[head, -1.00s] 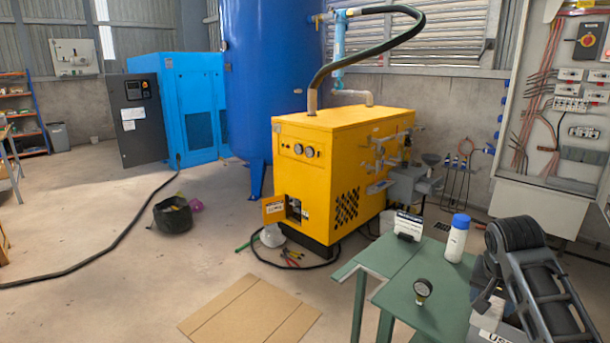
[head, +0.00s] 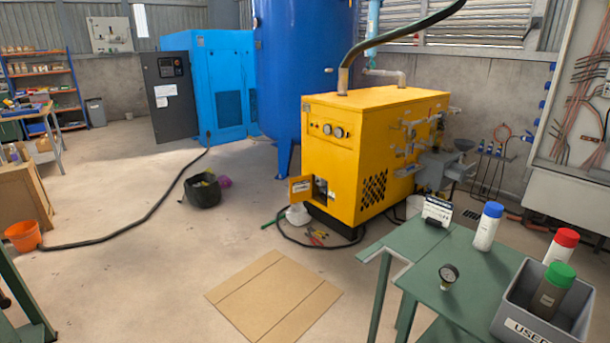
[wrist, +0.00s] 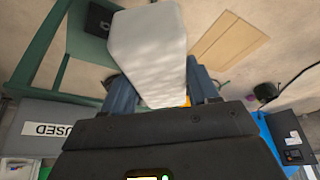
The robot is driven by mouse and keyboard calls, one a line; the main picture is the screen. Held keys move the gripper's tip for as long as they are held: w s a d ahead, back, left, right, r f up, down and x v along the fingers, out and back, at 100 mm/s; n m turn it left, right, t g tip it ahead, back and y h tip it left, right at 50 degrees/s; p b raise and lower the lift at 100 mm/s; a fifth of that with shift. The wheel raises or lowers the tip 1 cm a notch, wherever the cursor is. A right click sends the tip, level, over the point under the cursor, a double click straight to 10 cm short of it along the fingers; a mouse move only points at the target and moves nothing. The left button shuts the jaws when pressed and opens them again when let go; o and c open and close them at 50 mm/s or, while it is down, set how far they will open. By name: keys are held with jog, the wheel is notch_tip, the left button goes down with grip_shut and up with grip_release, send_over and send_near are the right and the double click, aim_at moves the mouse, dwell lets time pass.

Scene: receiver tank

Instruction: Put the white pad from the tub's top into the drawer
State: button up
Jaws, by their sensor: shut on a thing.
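The white pad (wrist: 150,45) is a pale block in the wrist view. My gripper (wrist: 165,92) is shut on it, one finger on each side, and the pad sticks out past the fingertips. The grey tub (head: 513,328) labelled USED stands on the green table at the lower right of the head view, and shows at the left of the wrist view (wrist: 22,112). A green-capped bottle (head: 550,292) and a red-capped bottle (head: 561,247) stand at it. My gripper is out of the head view.
The yellow machine (head: 340,165) stands behind.

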jog(key=shift+n+y, duration=0.3)
jog(key=shift+n, duration=0.5)
jog(key=a+f, duration=0.1)
jog(key=s+a+f, duration=0.2)
jog(key=a, duration=0.1)
notch_tip(320, 180, down, 4)
jog(key=b, duration=0.4)
jog(key=shift+a, duration=0.1)
